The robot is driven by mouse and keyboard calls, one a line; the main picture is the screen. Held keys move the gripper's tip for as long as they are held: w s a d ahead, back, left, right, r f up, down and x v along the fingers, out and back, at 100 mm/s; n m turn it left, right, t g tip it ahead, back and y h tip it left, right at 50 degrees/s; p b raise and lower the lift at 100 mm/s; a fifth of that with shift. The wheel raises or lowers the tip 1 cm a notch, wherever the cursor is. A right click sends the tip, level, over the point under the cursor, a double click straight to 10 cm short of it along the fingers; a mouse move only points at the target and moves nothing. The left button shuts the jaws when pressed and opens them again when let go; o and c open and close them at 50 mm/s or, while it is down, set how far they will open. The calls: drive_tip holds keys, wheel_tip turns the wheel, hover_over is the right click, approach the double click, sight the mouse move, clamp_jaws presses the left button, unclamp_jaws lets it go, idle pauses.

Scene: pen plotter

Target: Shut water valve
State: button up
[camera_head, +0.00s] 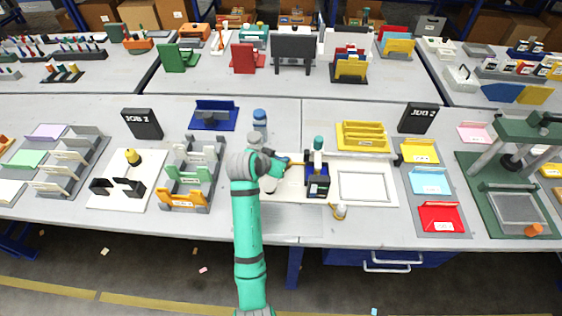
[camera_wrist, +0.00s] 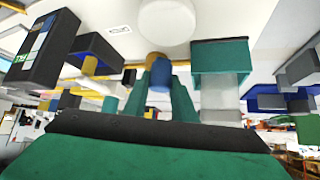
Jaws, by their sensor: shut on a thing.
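My gripper (camera_wrist: 160,80) reaches over the bench. In the wrist view its two green fingers are shut around a small blue part (camera_wrist: 159,74), which looks like the water valve's handle. In the head view this blue part (camera_head: 283,160) shows just right of my wrist, next to a thin yellow rod (camera_head: 297,164). My arm and hand hide much of the valve. How far the handle is turned cannot be told.
The plotter's carriage (camera_head: 317,180), dark with a white and teal top, stands right of my gripper. A white frame (camera_head: 364,186) lies beyond it. A blue-capped bottle (camera_head: 260,120) stands behind my wrist. Labelled racks (camera_head: 186,173) stand to the left.

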drive_tip(key=shift+w+a+m+g+h, duration=0.2)
drive_tip(key=shift+m+h, duration=0.15)
drive_tip(key=shift+m, duration=0.15)
drive_tip(key=shift+w+a+m+g+h, duration=0.1)
drive_tip(key=shift+a+m+h, duration=0.05)
drive_tip(key=shift+m+h, duration=0.3)
drive_tip(key=shift+m, duration=0.25)
drive_tip(key=o, duration=1)
drive_tip(key=shift+o, duration=0.2)
drive_tip(key=v, duration=1)
drive_tip(key=shift+r, duration=0.4)
drive_tip(key=shift+s, duration=0.1)
drive_tip(key=shift+s+a, duration=0.1)
drive_tip(key=shift+a, duration=0.1)
